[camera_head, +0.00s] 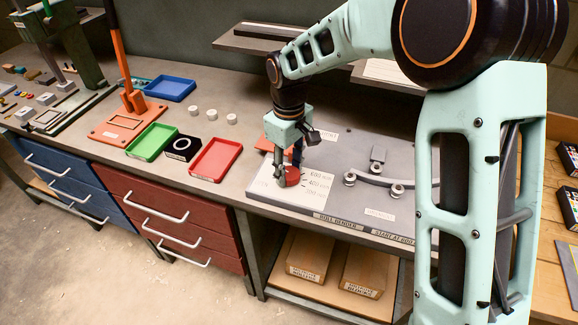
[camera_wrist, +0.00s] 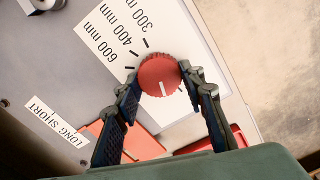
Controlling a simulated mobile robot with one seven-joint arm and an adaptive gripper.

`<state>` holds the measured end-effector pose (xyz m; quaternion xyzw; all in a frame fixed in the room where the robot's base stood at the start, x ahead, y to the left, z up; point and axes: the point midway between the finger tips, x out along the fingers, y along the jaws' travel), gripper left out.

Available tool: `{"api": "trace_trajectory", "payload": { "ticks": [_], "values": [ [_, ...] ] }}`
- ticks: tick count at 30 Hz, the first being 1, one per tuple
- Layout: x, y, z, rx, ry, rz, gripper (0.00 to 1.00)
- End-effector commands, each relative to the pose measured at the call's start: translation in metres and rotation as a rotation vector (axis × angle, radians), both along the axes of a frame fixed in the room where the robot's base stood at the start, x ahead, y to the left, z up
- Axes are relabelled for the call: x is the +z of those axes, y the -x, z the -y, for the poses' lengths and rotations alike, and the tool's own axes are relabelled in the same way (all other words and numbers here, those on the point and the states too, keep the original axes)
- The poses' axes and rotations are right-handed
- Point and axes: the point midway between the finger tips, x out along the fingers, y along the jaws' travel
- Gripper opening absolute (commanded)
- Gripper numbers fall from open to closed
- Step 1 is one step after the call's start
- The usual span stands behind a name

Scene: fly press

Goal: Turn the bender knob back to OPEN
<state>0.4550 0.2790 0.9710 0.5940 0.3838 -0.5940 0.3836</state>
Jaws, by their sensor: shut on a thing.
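The round red bender knob (camera_head: 292,177) stands on a white scale plate (camera_head: 262,188) at the left end of the grey roll bender (camera_head: 345,150). In the wrist view the knob (camera_wrist: 160,76) sits between the two dark fingertips of my gripper (camera_wrist: 163,79), which touch its ribbed rim on both sides. My gripper (camera_head: 286,172) is shut on the knob from above. The knob's white pointer line aims toward the bottom of the wrist view, away from the 300, 400 and 600 mm marks (camera_wrist: 122,38). I see no OPEN label.
Bender rollers (camera_head: 397,190) and a curved bar (camera_head: 374,180) lie right of the knob. An orange-red piece (camera_head: 266,145) lies behind my gripper. A red tray (camera_head: 215,160), a green tray (camera_head: 152,142) and a black block with a white ring (camera_head: 179,148) stand left.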

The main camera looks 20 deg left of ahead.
Motion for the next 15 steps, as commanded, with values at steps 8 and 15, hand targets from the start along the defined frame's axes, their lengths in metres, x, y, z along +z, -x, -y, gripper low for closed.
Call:
{"api": "trace_trajectory", "payload": {
  "ticks": [8, 15],
  "values": [
    [0.0015, 0.0006, -0.0002, 0.245, 0.000, 0.000, 0.13],
    [0.0008, 0.0012, 0.0001, 0.400, 0.000, -0.001, 0.13]
  ]
}}
